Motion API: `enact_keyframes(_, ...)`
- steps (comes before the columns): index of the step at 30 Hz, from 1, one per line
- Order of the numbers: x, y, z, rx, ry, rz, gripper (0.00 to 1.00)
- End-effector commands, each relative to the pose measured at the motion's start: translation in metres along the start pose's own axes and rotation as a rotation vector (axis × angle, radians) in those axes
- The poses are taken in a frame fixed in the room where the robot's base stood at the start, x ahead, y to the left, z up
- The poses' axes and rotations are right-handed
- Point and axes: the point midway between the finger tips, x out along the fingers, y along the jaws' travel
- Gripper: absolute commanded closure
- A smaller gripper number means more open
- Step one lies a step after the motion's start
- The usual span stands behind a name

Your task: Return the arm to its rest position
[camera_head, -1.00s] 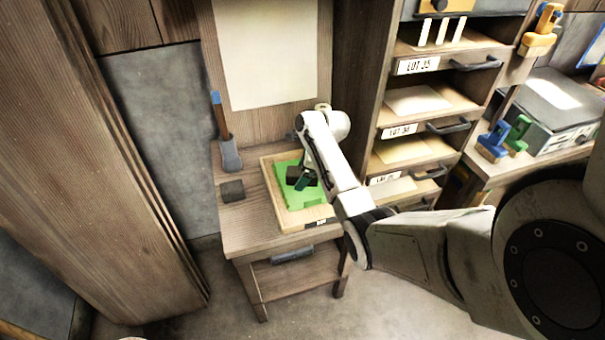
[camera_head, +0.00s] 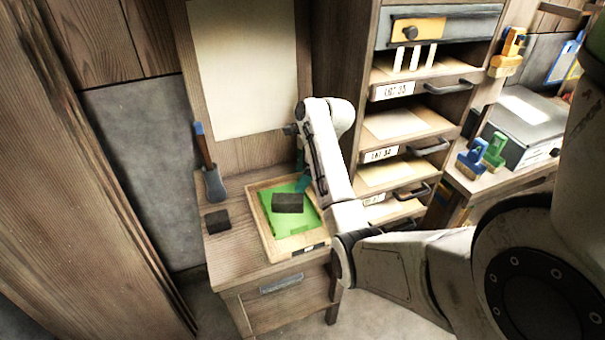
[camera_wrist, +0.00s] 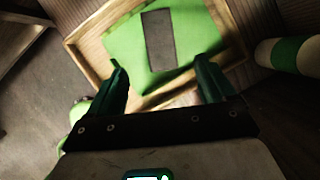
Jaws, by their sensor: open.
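My gripper (camera_head: 303,182) is at the right side of the wooden tray (camera_head: 262,222), partly hidden by my own arm in the head view. In the wrist view its two dark green fingers (camera_wrist: 160,68) are spread apart with nothing between them. Beyond the fingertips, a dark rectangular block (camera_wrist: 159,41) lies on a bright green sheet (camera_wrist: 122,38) inside the tray. In the head view the block (camera_head: 288,203) shows clear of the gripper on the green sheet (camera_head: 290,225).
The tray stands on a small wooden table (camera_head: 228,262) with a drawer. A second dark block (camera_head: 217,221) and a brush (camera_head: 214,180) are at its left. A shelf rack (camera_head: 400,150) stands close on the right. A pale sheet (camera_head: 245,70) hangs behind.

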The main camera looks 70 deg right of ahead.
Motion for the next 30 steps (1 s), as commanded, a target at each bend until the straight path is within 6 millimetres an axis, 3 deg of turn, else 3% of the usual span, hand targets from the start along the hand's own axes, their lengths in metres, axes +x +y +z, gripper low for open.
enact_keyframes(21, 0.004, 0.006, 0.004, -0.040, 0.003, 0.001, 0.17)
enact_keyframes(26, 0.035, 0.045, 0.030, -0.323, 0.027, 0.000, 0.17)
enact_keyframes(30, 0.069, 0.107, 0.057, -0.754, 0.059, -0.007, 0.17)
